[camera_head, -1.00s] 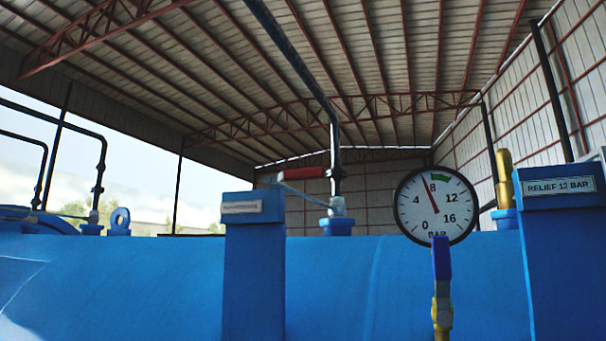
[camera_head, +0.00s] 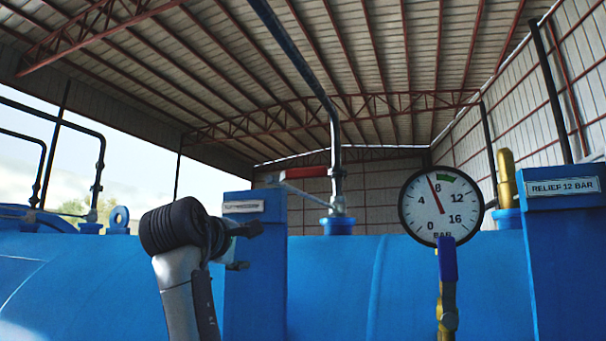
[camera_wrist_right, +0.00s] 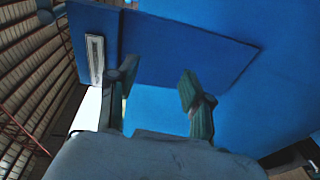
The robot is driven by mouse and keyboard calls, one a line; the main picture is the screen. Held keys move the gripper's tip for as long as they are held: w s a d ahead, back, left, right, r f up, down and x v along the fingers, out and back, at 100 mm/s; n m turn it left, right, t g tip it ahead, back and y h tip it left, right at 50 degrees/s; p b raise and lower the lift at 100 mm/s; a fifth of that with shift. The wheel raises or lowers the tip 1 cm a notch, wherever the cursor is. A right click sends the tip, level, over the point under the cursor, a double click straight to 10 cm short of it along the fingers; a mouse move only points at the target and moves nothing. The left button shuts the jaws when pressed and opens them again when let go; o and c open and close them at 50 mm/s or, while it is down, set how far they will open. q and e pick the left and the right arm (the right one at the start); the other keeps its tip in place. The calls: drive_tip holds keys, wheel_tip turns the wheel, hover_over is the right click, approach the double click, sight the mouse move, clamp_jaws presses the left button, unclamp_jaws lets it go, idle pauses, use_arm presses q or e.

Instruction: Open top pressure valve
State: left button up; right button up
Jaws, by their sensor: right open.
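The top valve has a red-handled lever (camera_head: 306,172) that lies roughly level, pointing left from a dark vertical pipe (camera_head: 336,150). The pipe rises from a blue flange (camera_head: 337,226) on the blue tank. My right gripper (camera_head: 249,248) is in front of the blue labelled post, left of and lower than the red handle, and apart from it. In the right wrist view, its two fingers (camera_wrist_right: 155,88) are spread with nothing between them, and the blue post's underside and label show beyond. The red handle cannot be made out there. My left gripper is out of view.
The blue post (camera_head: 262,300) with a small label stands left of the valve. A pressure gauge (camera_head: 440,207) reads roughly 7 bar, with a blue-handled tap (camera_head: 447,258) below it. A brass relief valve (camera_head: 507,178) and a "RELIEF 12 BAR" post (camera_head: 565,260) are at right.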

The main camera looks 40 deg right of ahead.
sight(307, 173)
drive_tip(key=s+r+m+g+h, duration=0.1)
drive_tip(key=s+r+h, duration=0.1)
drive_tip(key=s+r, duration=1.2)
drive_tip(key=p+x, duration=0.2)
drive_tip(key=x, duration=0.3)
drive_tip(key=r+p+x, duration=0.1)
drive_tip(key=p+x, duration=0.1)
drive_tip(key=x, duration=0.3)
drive_tip(key=w+r+p+x, duration=0.1)
drive_tip(key=p+x, duration=0.1)
drive_tip(key=x, duration=0.3)
drive_tip(key=shift+w+a+r+p, duration=0.1)
drive_tip(key=shift+a+r+p, duration=0.1)
drive_tip(key=shift+a+p, duration=0.15)
drive_tip(key=shift+w+d+f, duration=0.15)
drive_tip(key=shift+w+d, duration=0.05)
drive_tip(key=shift+d, duration=0.05)
drive_tip(key=shift+c, duration=0.2)
clamp_jaws()
